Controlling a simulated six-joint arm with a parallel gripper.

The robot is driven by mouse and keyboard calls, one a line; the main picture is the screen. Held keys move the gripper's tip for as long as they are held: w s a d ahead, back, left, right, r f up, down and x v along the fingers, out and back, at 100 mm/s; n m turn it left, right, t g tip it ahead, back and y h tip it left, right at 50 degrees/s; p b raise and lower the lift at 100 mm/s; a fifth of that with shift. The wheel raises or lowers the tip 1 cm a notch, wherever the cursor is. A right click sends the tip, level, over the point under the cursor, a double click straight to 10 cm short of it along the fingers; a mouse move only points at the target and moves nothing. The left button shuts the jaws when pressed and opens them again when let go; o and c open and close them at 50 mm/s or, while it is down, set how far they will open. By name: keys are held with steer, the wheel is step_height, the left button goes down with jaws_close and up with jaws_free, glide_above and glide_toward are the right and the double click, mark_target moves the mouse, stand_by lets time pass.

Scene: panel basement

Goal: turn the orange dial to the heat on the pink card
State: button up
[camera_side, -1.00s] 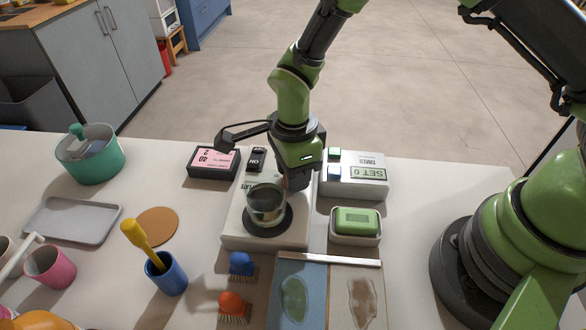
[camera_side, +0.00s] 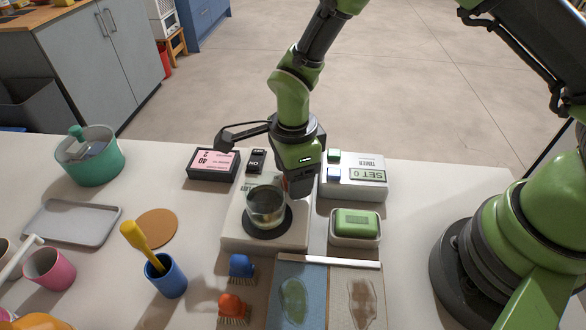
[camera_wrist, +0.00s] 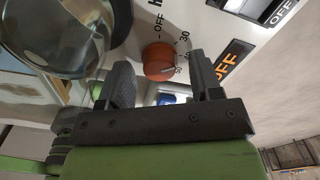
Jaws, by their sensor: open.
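In the side view my gripper (camera_side: 299,188) hides most of the dial. The pink card (camera_side: 212,161) lies on a black box behind the hotplate; its print includes what looks like 40.
A glass beaker (camera_side: 265,205) stands on the hotplate's dark round plate, close to my gripper. A green soap block (camera_side: 356,223) in a dish is to the right.

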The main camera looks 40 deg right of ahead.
step_height(320, 180, up, 10)
stand_by(0.5)
step_height(320, 180, down, 10)
steer(key=n, duration=1.3)
steer(key=shift+a+f+n, duration=0.1)
steer(key=shift+n, duration=0.2)
